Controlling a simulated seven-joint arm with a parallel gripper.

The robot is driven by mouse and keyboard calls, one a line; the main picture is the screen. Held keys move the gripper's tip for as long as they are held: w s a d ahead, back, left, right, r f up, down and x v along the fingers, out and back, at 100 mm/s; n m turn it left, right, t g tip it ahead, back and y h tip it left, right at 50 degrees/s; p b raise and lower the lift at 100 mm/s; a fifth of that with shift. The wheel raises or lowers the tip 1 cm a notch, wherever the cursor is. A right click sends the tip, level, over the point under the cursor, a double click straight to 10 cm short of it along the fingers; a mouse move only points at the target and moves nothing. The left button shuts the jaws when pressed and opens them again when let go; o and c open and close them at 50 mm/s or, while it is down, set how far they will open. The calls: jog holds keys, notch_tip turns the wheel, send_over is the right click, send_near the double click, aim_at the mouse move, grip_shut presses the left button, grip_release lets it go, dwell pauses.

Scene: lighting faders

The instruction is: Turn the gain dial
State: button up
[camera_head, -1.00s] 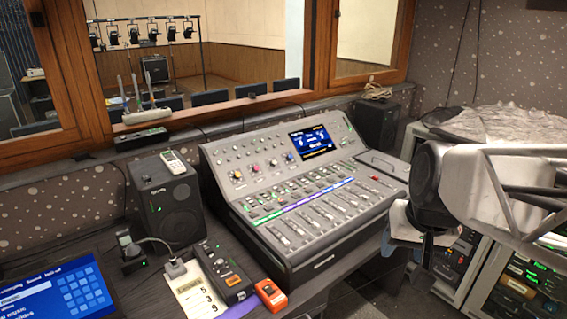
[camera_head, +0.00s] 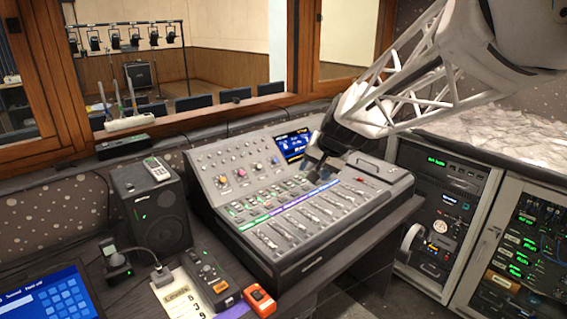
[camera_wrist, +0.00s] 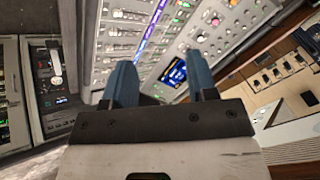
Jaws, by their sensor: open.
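The mixing console (camera_head: 330,238) stands on the desk, its sloped upper panel carrying rows of small knobs. Several larger coloured dials sit there, among them an orange one (camera_head: 225,182), a pink one (camera_head: 242,173) and a blue one (camera_head: 275,160). I cannot read which is marked gain. My gripper (camera_head: 315,168) is over the right part of the console, beside the lit screen (camera_head: 293,145), right of the dials. In the wrist view its two blue fingers (camera_wrist: 162,68) are apart with nothing between them. Coloured dials show beyond them, such as a red one (camera_wrist: 215,20).
Rows of faders (camera_head: 300,220) fill the console's lower part. A black speaker (camera_head: 155,210) with a handset on top stands to its left. A dark handheld device (camera_head: 208,272) and an orange box (camera_head: 260,302) lie in front. Equipment racks (camera_head: 440,205) stand at right.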

jog(key=w+a+f+m+t+y, duration=0.1)
jog(key=w+a+f, duration=0.2)
jog(key=w+a, duration=0.45)
jog(key=w+a+f+m, duration=0.1)
jog(key=w+a+f, duration=0.3)
jog(key=w, duration=0.7)
jog(key=m+t, duration=0.1)
jog(key=m, duration=0.1)
send_near(242, 172)
jog(key=f, duration=0.1)
jog(key=shift+w+f+y, duration=0.3)
jog(key=shift+w+f, duration=0.05)
jog(key=shift+a+f, duration=0.1)
jog(key=shift+x, duration=3.85)
jog(key=shift+w, duration=0.15)
jog(key=shift+c, duration=0.3)
jog(key=c, duration=0.9)
jog(key=shift+o, duration=0.2)
